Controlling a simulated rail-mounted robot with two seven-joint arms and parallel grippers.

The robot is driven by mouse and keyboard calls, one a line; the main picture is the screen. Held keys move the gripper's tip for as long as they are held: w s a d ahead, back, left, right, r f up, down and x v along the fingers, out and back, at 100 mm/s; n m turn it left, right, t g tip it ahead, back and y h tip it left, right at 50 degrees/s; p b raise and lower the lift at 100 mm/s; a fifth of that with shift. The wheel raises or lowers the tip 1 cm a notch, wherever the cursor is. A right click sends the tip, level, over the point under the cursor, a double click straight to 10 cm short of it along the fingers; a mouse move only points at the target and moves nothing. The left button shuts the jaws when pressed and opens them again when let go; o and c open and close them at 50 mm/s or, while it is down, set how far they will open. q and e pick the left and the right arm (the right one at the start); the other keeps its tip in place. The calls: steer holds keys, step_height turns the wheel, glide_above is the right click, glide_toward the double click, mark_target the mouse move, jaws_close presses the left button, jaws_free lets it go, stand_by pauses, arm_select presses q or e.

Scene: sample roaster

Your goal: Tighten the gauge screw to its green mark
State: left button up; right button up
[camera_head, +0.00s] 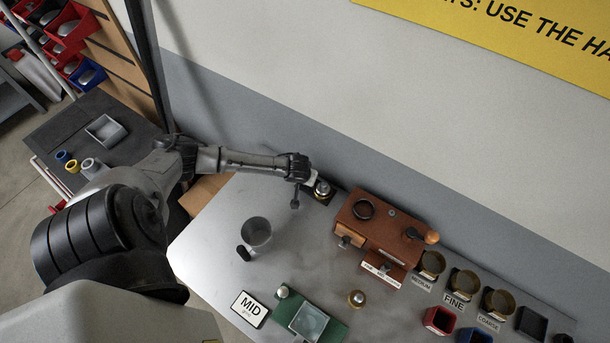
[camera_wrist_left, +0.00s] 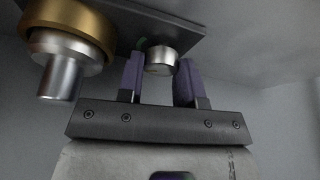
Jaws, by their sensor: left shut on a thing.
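The gauge screw (camera_wrist_left: 160,60) is a short silver knob under a dark plate (camera_wrist_left: 115,18) in the left wrist view. My left gripper (camera_wrist_left: 160,72) has its two purple fingers on either side of the knob and is shut on it. In the head view my left gripper (camera_head: 311,180) is at the dark-based fitting (camera_head: 322,189) by the wall, and the screw is too small to make out there. My right gripper is not in view.
A brass ring with a silver cylinder (camera_wrist_left: 66,58) is close to the left finger.

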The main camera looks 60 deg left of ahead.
arm_select(q)
steer(key=m+h+p, duration=0.1)
steer(key=m, duration=0.1)
steer(key=shift+m+t+p, duration=0.3)
steer(key=shift+p, duration=0.05)
steer(key=shift+m, duration=0.7)
steer(key=shift+h+p, duration=0.3)
steer(key=o, duration=0.6)
steer(key=shift+o, duration=0.2)
steer(key=shift+r, duration=0.1)
